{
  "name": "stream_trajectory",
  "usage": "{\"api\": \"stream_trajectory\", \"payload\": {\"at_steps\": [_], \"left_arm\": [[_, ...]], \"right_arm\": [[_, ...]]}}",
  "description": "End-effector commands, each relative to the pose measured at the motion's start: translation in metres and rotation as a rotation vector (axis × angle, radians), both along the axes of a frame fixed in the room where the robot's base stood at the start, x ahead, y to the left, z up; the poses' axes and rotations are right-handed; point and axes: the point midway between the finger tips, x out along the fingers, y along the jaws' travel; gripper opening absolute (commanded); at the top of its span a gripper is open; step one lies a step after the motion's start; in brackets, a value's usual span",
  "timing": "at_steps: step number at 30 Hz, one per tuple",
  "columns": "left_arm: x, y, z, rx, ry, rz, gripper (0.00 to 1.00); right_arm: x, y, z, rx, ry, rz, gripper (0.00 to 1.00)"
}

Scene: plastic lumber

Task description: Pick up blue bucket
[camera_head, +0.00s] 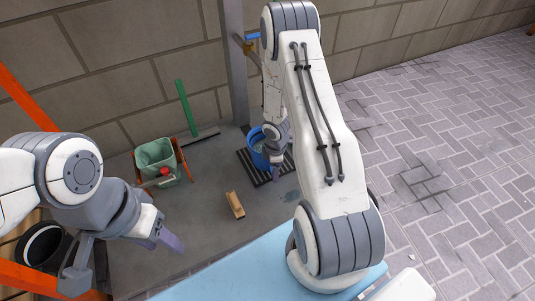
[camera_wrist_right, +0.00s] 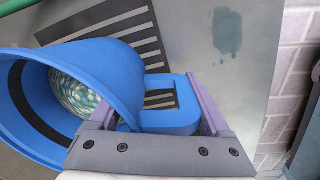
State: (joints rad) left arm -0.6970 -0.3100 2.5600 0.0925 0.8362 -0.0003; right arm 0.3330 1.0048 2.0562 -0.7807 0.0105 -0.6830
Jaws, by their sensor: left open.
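The blue bucket (camera_head: 256,138) stands on a dark striped mat by the grey post, partly hidden by my right arm. In the right wrist view the bucket (camera_wrist_right: 118,62) fills the left side, with a patterned green and white content inside. Its blue loop-shaped handle (camera_wrist_right: 172,121) lies between the purple fingers of my right gripper (camera_wrist_right: 160,118). These fingers are wide apart; whether they touch the handle I cannot tell. My left gripper (camera_head: 168,241) is open and empty over the grey floor, at the lower left, well away from the bucket.
A green bin (camera_head: 155,158) in an orange frame stands left of the bucket. A wooden block (camera_head: 235,204) lies on the grey floor before the mat. A green pole (camera_head: 186,107) leans by the wall. A light-blue surface (camera_head: 240,264) is in front.

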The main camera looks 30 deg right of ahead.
Motion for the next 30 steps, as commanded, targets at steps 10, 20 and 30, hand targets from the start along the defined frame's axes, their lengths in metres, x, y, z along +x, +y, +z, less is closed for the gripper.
{"api": "stream_trajectory", "payload": {"at_steps": [10,20,30], "left_arm": [[0.0,0.0,0.0,0.0,0.0,0.0,0.5],[0.0,0.0,0.006,0.0,0.0,0.0,0.5],[0.0,0.0,0.041,0.0,0.0,0.0,0.5]], "right_arm": [[-0.001,0.0,0.0,0.0,0.001,-0.002,0.0],[-0.001,0.0,0.005,0.001,0.003,-0.003,0.0],[0.0,0.0,0.041,0.0,0.0,-0.002,0.0]]}}
